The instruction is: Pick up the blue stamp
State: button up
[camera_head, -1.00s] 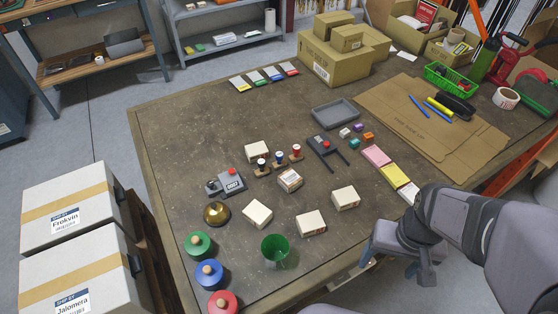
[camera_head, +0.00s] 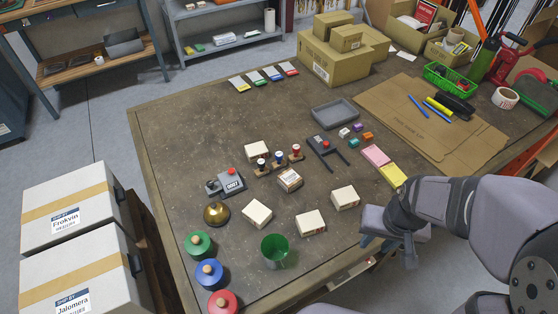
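A blue round piece with a wooden knob (camera_head: 209,274) stands at the table's front left, between a green one (camera_head: 198,244) and a red one (camera_head: 223,302). Several small upright pieces with wooden bases stand in a row near the middle. One has a dark blue-looking body (camera_head: 279,159), one looks darker (camera_head: 262,165), and one is red-topped (camera_head: 297,152). I cannot tell for certain which blue piece is the stamp. My gripper (camera_head: 390,250) is at the table's right front edge, far right of these pieces. Its fingers look apart, with nothing seen between them.
A green cup (camera_head: 274,252), a brass bell (camera_head: 216,213), a grey device (camera_head: 228,183) and several pale blocks (camera_head: 311,223) stand around the middle. A grey tray (camera_head: 334,114) lies behind. Cardboard sheets (camera_head: 440,135) cover the right side. The table's left back is mostly clear.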

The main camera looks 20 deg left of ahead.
aim_at(280, 158)
jog(key=w+a+f+t+y, duration=0.1)
jog(key=w+a+t, duration=0.1)
jog(key=w+a, duration=0.4)
jog(key=w+a+f+n+t, duration=0.1)
jog(key=w+a+f+t, duration=0.1)
jog(key=w+a, duration=0.4)
jog(key=w+a+f+t+y+p, duration=0.1)
jog(key=w+a+f+t, duration=0.1)
jog(key=w+a, duration=0.4)
jog(key=shift+w+a+n+t+y, duration=0.1)
jog(key=shift+a+n+t+y, duration=0.2)
jog(key=shift+a+t, duration=0.4)
jog(key=a+t, duration=0.1)
jog(key=a, duration=0.1)
jog(key=w+a+t, duration=0.1)
jog(key=a, duration=0.2)
jog(key=a+f+t+y, duration=0.1)
jog(key=a, duration=0.2)
jog(key=shift+w+n, duration=0.25)
jog(key=shift+n, duration=0.15)
jog(key=shift+a+t+y, duration=0.3)
jog(key=shift+a+t, duration=0.2)
jog(key=shift+a, duration=0.1)
jog(key=b+x, duration=0.2)
jog(key=x, duration=0.3)
jog(key=shift+f, duration=0.2)
jog(key=shift+x, duration=0.75)
jog(key=shift+w+b, duration=0.15)
jog(key=shift+b, duration=0.2)
